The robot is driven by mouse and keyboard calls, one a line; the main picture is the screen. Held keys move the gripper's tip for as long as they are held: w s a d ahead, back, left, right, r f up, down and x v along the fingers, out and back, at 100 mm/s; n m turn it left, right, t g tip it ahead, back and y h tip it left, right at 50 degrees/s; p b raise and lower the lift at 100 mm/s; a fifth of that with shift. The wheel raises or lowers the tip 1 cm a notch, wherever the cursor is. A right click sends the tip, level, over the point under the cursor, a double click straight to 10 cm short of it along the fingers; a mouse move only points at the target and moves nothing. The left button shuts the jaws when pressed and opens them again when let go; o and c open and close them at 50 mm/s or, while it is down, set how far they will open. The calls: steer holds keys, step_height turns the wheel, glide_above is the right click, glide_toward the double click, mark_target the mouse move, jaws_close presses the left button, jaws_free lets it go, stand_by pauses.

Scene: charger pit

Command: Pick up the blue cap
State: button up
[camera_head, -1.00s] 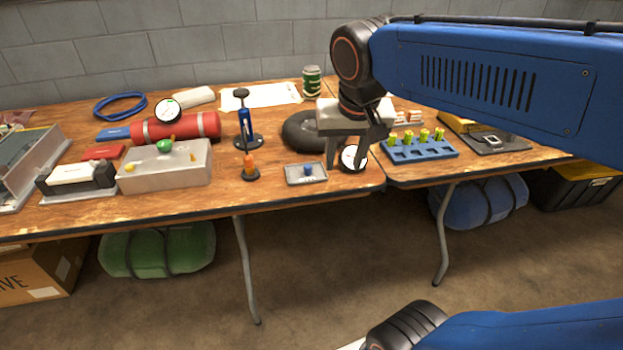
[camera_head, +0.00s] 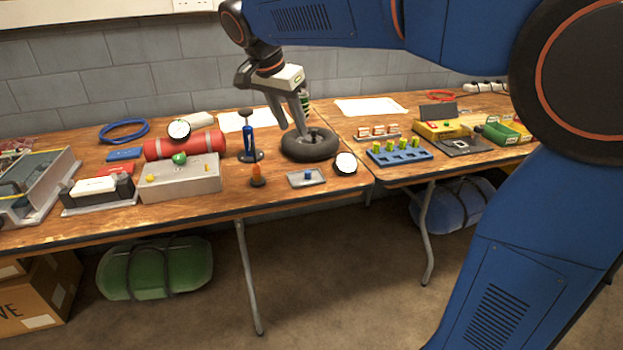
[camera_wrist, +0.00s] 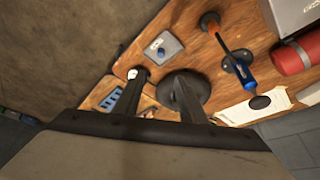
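The small blue cap (camera_head: 307,176) sits on a grey square plate (camera_head: 297,183) near the front edge of the left table. In the wrist view the blue cap (camera_wrist: 161,53) also shows on its plate, beyond my fingertips. My gripper (camera_head: 294,130) is in the air over the black ring, up and a little left of the cap in the head view. In the wrist view my gripper (camera_wrist: 163,76) has its two fingers apart with nothing held between them. The cap is in plain sight in both views.
A black ring (camera_head: 325,148) lies behind the plate. A blue pump (camera_head: 249,139) stands farther back. A blue rack (camera_head: 415,155) is on the right table.

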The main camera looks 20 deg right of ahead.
glide_above(308, 171)
steer(key=s+a, duration=0.2)
step_height(308, 171, down, 11)
steer(key=shift+w+d+r, duration=0.1)
steer(key=shift+w+r, duration=0.05)
steer(key=shift+r, duration=0.05)
steer(key=shift+a+x, duration=0.15)
steer(key=shift+x, duration=1.25)
steer(key=shift+a+x, duration=0.15)
steer(key=shift+x, duration=1.2)
steer(key=shift+f, duration=0.15)
jaws_close()
